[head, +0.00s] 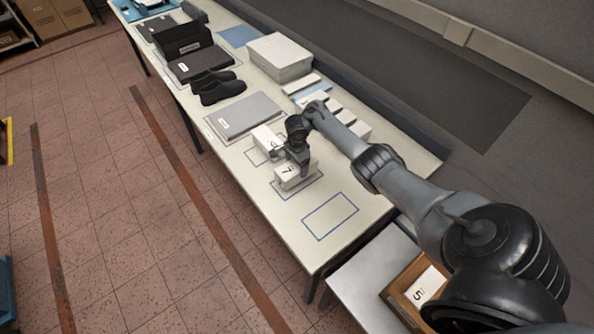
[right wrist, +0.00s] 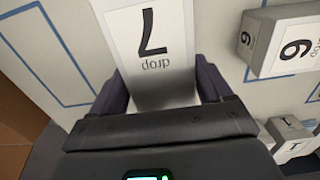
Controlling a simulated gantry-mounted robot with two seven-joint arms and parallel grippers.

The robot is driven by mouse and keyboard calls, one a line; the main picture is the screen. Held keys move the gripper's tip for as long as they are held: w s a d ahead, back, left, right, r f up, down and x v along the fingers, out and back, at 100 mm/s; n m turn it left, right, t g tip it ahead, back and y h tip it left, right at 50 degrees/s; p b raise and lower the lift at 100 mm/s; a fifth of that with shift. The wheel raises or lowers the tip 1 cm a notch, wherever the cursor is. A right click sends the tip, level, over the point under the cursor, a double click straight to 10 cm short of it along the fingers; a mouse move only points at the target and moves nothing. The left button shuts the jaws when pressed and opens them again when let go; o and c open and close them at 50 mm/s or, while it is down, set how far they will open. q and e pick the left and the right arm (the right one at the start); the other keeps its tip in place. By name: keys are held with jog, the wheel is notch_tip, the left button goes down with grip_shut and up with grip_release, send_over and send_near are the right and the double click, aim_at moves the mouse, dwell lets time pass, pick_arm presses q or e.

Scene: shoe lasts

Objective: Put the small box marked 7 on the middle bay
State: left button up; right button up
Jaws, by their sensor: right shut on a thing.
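The small white box marked 7 (head: 287,176) is over the middle blue-outlined bay (head: 301,193) on the long table. I cannot tell whether its base touches the table. My right gripper (head: 295,157) comes down from above and is shut on this box. In the right wrist view the box marked 7 (right wrist: 150,40) sits between the two dark fingers (right wrist: 160,88), its label facing the camera upside down. My left gripper is not in view.
A second white box (head: 267,137), marked 6 in the right wrist view (right wrist: 283,42), stands at the neighbouring far bay. The near bay (head: 330,216) is empty. Several white boxes (head: 356,127) line the back edge. A box marked 5 (head: 424,291) lies in a wooden crate.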

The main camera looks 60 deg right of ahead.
notch_tip(320, 180, down, 2)
jog(key=shift+f+b, duration=0.25)
jog(key=shift+b, duration=0.15)
jog(key=o, duration=1.1)
